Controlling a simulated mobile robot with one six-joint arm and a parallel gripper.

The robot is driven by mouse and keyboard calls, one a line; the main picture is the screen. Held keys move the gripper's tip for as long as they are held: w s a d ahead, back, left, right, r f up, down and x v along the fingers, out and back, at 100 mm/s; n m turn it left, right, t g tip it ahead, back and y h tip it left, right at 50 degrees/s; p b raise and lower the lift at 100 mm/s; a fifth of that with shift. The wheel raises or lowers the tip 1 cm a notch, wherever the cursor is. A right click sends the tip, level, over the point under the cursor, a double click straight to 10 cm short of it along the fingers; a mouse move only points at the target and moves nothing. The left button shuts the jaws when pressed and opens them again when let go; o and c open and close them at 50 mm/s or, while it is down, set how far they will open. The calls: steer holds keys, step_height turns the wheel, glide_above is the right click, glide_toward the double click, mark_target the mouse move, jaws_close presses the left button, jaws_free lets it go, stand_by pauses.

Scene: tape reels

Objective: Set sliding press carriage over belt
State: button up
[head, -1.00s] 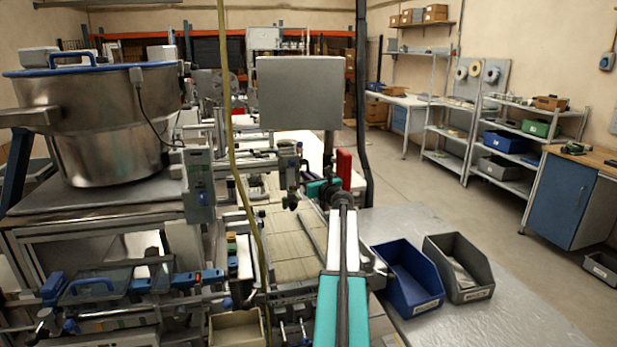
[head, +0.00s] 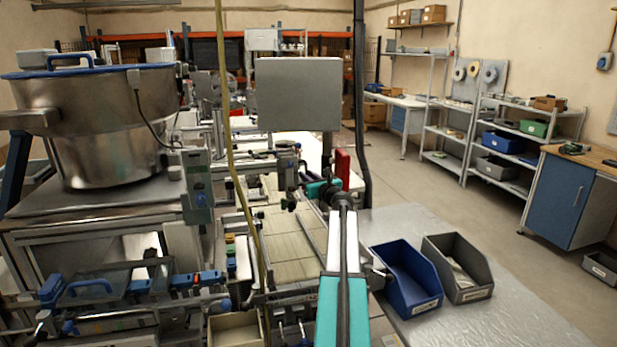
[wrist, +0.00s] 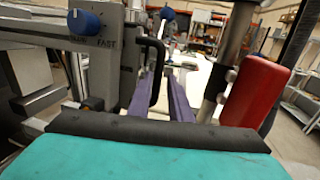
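The press carriage, a grey metal block with a blue knob (wrist: 86,20) marked FAST and a black bent handle (wrist: 155,65), stands close ahead in the wrist view. In the head view the carriage (head: 286,168) is small, and its contact with the belt is unclear. A pale belt (head: 290,228) runs below and left of my arm. My gripper (wrist: 164,85) points at the carriage; its two purplish fingers are apart, with a gap between them. The handle overlaps the left finger in the picture; I see no clear grip on it. My gripper (head: 319,190) is partly hidden by my arm in the head view.
A red block (wrist: 255,88) and a metal post stand close right of my gripper. A grey panel (head: 299,93) rises behind it. Blue (head: 405,275) and grey (head: 458,268) bins sit on the right bench. A yellow cable (head: 232,150) hangs left, near a steel bowl (head: 105,125).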

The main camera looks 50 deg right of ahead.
steer(key=b+v, duration=0.3)
steer(key=v, duration=1)
steer(key=shift+s+a, duration=0.2)
steer(key=shift+s, duration=0.15)
steer(key=shift+r, duration=0.2)
stand_by(0.6)
